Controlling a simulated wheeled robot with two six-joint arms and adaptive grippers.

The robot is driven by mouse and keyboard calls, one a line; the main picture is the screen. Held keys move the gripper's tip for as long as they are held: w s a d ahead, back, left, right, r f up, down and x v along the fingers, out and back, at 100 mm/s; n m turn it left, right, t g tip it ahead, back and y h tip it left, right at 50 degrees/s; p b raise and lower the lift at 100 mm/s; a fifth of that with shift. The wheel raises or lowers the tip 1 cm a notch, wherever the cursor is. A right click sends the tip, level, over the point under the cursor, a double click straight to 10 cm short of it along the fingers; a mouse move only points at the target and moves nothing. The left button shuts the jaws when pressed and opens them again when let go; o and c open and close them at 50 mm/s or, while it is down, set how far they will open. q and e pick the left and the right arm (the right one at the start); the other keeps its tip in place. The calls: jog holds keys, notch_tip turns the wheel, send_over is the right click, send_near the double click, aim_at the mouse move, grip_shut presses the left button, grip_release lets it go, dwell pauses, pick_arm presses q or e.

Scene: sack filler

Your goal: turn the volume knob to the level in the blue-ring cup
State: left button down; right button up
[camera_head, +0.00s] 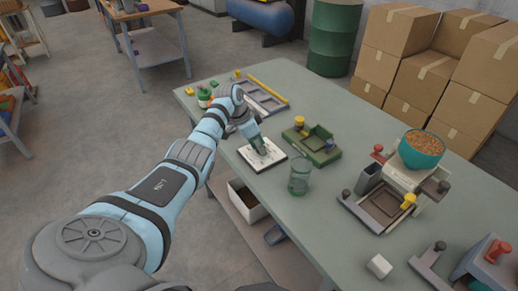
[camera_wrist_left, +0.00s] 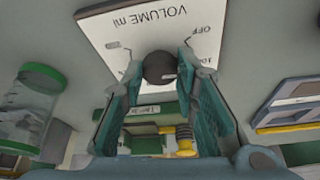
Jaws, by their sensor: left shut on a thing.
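The volume knob (camera_wrist_left: 159,66) is a dark round knob on a white plate (camera_wrist_left: 110,25) marked "VOLUME ml" and "OFF", upside down in the left wrist view. My left gripper (camera_wrist_left: 160,68) is shut on the knob, with one finger on each side. In the head view the left gripper (camera_head: 262,150) points down onto the white plate (camera_head: 277,161) and hides the knob. The knob's exact setting cannot be read. A clear cup (camera_head: 299,178) stands right of the plate. A clear cup with a green ring (camera_wrist_left: 38,108) shows in the left wrist view. I cannot make out a blue ring. My right gripper is not in view.
A green fixture (camera_head: 312,145) with a yellow knob stands behind the plate. A grey tray (camera_head: 262,98) lies farther back. A machine with a teal bowl (camera_head: 421,150) of pellets stands at the right, near a small white block (camera_head: 379,266). Cardboard boxes (camera_head: 400,30) are stacked beyond the table.

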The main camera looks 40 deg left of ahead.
pick_arm(q)
jog(key=shift+f+m+h+b, duration=0.15)
jog(key=shift+m+h+b, duration=0.15)
jog(key=shift+m+b, duration=0.8)
jog(key=shift+a+m+b, duration=0.1)
jog(key=shift+m+b, duration=0.2)
jog(key=shift+b, duration=0.4)
jog(key=shift+r, duration=0.2)
jog(key=c, duration=1.3)
grip_release()
jog(key=v, duration=1.2)
jog(key=shift+w+a, duration=0.15)
jog(key=shift+w, duration=0.15)
jog(key=shift+g, duration=0.3)
